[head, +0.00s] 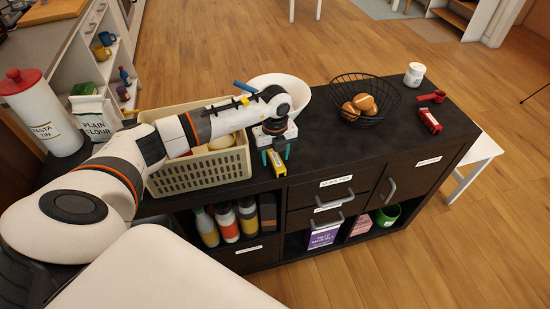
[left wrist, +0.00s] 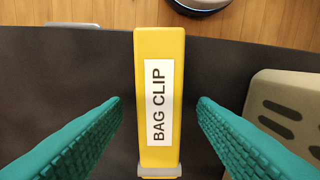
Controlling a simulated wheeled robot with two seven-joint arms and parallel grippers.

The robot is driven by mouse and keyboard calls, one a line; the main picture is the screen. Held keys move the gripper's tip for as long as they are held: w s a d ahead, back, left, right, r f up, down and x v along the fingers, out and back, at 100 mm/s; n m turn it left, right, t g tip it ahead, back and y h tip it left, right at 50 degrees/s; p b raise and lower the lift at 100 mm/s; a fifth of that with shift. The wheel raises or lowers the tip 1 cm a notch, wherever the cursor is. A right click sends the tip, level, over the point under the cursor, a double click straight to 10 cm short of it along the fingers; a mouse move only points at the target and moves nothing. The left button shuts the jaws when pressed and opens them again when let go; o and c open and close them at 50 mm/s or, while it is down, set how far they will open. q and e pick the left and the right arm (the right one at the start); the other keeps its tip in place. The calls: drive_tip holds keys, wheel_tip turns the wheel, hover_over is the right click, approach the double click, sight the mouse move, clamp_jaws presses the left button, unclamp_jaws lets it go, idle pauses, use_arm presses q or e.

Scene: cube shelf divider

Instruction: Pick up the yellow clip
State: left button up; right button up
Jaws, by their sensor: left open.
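The yellow clip (head: 277,164), labelled BAG CLIP, is at the front edge of the dark cabinet top, just right of the cream crate. In the left wrist view the clip (left wrist: 172,45) stretches lengthwise up the middle of the picture. My left gripper (head: 276,155) points down over the clip with its teal fingers open. In the left wrist view one finger of the left gripper (left wrist: 159,102) shows on each side of the clip, with a gap on both sides. I cannot tell exactly how far down the fingers reach beside it. My right gripper is not in view.
The cream crate (head: 200,176) stands close on the left, under my forearm. A white bowl (head: 296,99) is behind the gripper. The cabinet top between is clear.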

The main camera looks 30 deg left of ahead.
use_arm(q)
drive_tip(key=shift+c, duration=0.5)
drive_tip(key=c, duration=1)
